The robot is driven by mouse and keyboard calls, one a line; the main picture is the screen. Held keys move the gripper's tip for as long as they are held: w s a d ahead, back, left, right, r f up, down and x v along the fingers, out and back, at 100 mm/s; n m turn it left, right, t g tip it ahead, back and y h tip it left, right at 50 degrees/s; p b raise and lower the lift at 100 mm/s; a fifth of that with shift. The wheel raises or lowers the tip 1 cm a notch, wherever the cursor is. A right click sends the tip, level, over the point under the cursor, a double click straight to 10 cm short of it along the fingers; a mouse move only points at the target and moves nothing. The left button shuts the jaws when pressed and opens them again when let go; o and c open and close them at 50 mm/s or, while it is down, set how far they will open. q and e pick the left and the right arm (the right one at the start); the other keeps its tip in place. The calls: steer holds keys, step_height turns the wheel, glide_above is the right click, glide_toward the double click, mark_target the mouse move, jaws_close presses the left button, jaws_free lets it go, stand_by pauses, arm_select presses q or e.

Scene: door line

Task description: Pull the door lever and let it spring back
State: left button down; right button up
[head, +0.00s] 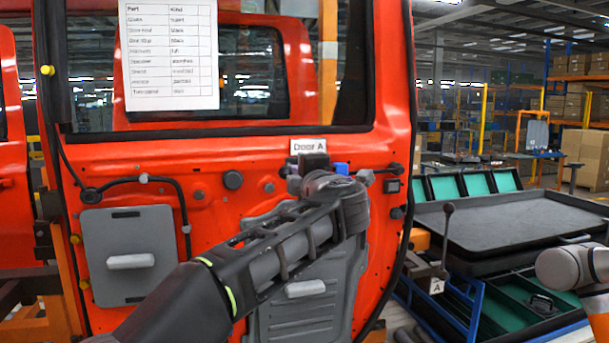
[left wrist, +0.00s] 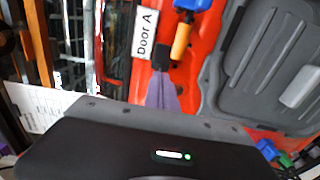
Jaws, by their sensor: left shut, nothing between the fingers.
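The red car door (head: 396,60) fills the left and middle of the head view, with a "Door A" label (head: 308,146) on it. A small dark block (head: 314,161), which looks like the door lever, sits just below the label; in the left wrist view it is the black piece (left wrist: 163,56) beside the label. My left gripper (left wrist: 161,78) is shut and empty, its fingertips pointing at the black piece and very close; I cannot tell whether they touch. In the head view my left arm hides the fingertips. My right gripper is out of view.
An orange cylinder (left wrist: 180,42) and a blue part (left wrist: 192,5) are close by the black piece. Grey panels with pale handles (head: 130,262) are on the door. A ball-topped post lever (head: 446,235) marked "A" stands right of the door, before dark trays (head: 510,222).

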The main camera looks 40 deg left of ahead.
arm_select(q)
steer(key=shift+s+a, duration=0.1)
steer(key=shift+s, duration=0.05)
steer(key=shift+w+d+p, duration=0.2)
steer(key=shift+w+d, duration=0.2)
steer(key=shift+d, duration=0.5)
steer(key=shift+w+d+p, duration=0.2)
steer(key=shift+w+d, duration=0.2)
steer(key=shift+d, duration=0.45)
steer(key=shift+w+d+p, duration=0.2)
steer(key=shift+w+d, duration=0.2)
steer(key=shift+d, duration=0.5)
steer(key=shift+d, duration=0.1)
steer(key=b+v, duration=0.2)
steer(key=v, duration=0.5)
